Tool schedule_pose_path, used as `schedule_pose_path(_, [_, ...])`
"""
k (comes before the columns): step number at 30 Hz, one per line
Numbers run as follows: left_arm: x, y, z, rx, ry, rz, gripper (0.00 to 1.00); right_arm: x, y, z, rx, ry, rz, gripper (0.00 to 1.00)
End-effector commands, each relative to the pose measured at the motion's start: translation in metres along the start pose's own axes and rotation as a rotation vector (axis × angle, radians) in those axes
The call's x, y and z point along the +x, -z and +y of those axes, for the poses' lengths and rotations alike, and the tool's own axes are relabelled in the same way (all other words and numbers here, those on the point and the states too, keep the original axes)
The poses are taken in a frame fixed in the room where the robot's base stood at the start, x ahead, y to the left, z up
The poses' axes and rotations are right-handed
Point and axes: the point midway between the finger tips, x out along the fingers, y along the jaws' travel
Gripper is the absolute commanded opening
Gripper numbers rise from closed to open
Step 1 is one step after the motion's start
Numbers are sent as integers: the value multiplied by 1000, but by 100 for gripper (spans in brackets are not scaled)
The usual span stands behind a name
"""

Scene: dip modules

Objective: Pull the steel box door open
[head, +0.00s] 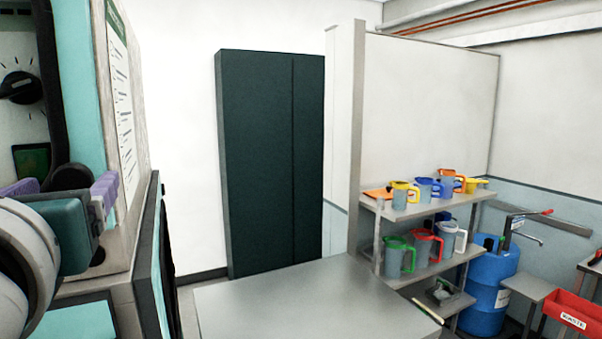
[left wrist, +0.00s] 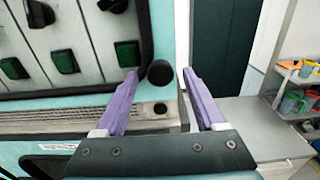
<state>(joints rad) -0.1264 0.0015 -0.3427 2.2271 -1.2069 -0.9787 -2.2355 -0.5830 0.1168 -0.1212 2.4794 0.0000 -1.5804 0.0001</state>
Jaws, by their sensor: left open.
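A pale steel box with a teal edge stands at the far left of the head view, its side wall (head: 130,120) bearing a printed sheet. Its front panel (left wrist: 90,30), with black knobs and green switches, fills the upper left of the left wrist view. A round black knob (left wrist: 160,73) sits at the panel's right edge; it also shows in the head view (head: 70,177). My left gripper (head: 66,192) is open, its purple fingers on either side of this knob; I cannot tell whether they touch it. I cannot tell which part is the door. My right gripper is out of view.
A grey table (head: 300,300) with a bare top stands ahead. A dark cabinet (head: 260,160) is at the back wall. Shelves (head: 412,208) with coloured jugs, a blue drum (head: 485,285) and a red bin (head: 568,315) are at the right.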

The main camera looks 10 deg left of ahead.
Motion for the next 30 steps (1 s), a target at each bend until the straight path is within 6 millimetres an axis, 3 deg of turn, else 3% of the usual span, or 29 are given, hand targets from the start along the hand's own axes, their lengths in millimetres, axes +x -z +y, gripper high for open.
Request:
schedule_pose_path(6, [0, 0, 0, 0, 0, 0, 71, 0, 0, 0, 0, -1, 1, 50])
schedule_pose_path(25, [0, 0, 0, -1, 0, 0, 0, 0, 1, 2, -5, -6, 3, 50])
schedule_pose_path(30, [0, 0, 0, -1, 0, 0, 0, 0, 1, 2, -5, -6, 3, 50])
